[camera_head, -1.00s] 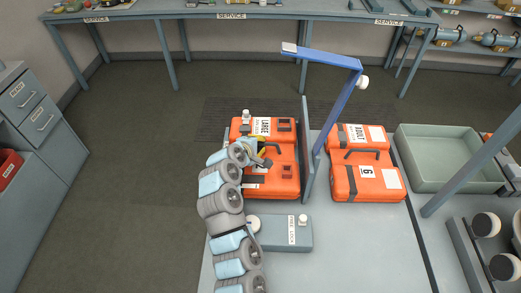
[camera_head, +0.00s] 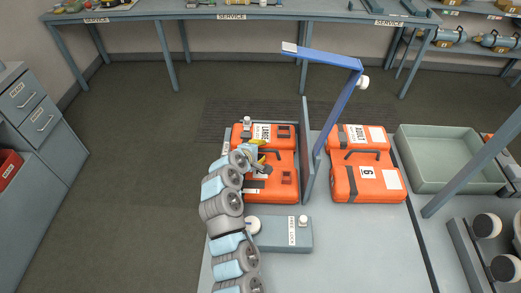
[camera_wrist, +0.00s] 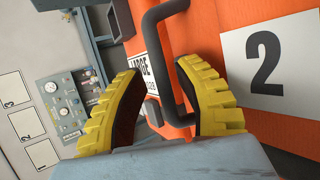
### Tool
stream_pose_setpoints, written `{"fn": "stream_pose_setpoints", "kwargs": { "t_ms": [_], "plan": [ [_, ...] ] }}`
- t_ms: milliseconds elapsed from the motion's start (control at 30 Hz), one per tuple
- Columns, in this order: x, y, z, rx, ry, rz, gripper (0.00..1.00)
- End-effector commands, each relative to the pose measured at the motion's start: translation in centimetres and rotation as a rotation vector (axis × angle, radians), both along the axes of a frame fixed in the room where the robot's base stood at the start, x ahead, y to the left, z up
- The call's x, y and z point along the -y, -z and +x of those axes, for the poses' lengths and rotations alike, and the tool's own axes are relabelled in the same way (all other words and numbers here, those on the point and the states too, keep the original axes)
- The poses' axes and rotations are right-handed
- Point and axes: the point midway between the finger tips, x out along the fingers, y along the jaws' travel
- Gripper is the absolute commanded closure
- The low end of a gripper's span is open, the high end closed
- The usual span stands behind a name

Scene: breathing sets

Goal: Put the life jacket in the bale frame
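Nothing in view is clearly marked as a life jacket or a bale frame. Orange packs with dark handles lie on the grey bench; a front left pack (camera_head: 284,188) lies before a back left pack (camera_head: 240,131) marked LARGE. My gripper (camera_head: 261,160) is over these left packs. In the wrist view its yellow fingers (camera_wrist: 158,72) are apart, with a dark handle (camera_wrist: 157,65) between them, nearer the right finger. An orange surface (camera_wrist: 215,25) with a "2" label lies behind that finger. Contact with the handle cannot be told.
A grey upright panel (camera_head: 308,165) and a blue angled arm (camera_head: 340,105) stand right of the left packs. Beyond are more orange packs (camera_head: 341,184) and a green-grey tray (camera_head: 449,183), empty. A grey box (camera_head: 272,233) with a white knob sits in front.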

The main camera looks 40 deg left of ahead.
Motion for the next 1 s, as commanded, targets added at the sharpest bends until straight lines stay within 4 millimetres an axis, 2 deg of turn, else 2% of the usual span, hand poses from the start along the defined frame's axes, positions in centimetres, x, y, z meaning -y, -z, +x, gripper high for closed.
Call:
{"fn": "stream_pose_setpoints", "kwargs": {
  "t_ms": [267,1000],
  "plan": [
    [0.2,-0.5,-0.8,0.0,0.002,-0.001,0.67],
    [1.6,-4.7,-7.1,0.001,-0.003,0.001,0.67]
  ]
}}
